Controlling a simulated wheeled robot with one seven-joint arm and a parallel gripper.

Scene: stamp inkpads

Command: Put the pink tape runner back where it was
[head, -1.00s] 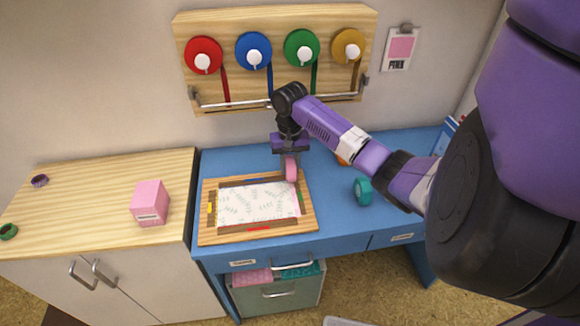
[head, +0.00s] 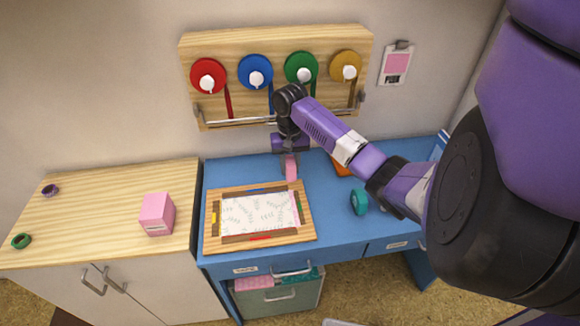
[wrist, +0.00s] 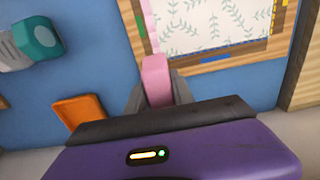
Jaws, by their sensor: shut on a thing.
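The pink tape runner (head: 291,166) is in my gripper (head: 290,158), held above the back right part of the wooden frame on the blue desk. In the wrist view the pink tape runner (wrist: 156,80) sticks out from between the dark fingers of my gripper (wrist: 158,92). The fingers are shut on it. It shows near the frame's corner, partly over the blue desk. I cannot tell how high it is above the desk.
The wooden frame (head: 212,238) holds patterned paper (head: 260,213). A teal tape runner (head: 359,202) and an orange thing (head: 341,165) lie on the desk to the right. A pink box (head: 157,213) stands on the left cabinet. Tape rolls hang on the wall board (head: 228,47).

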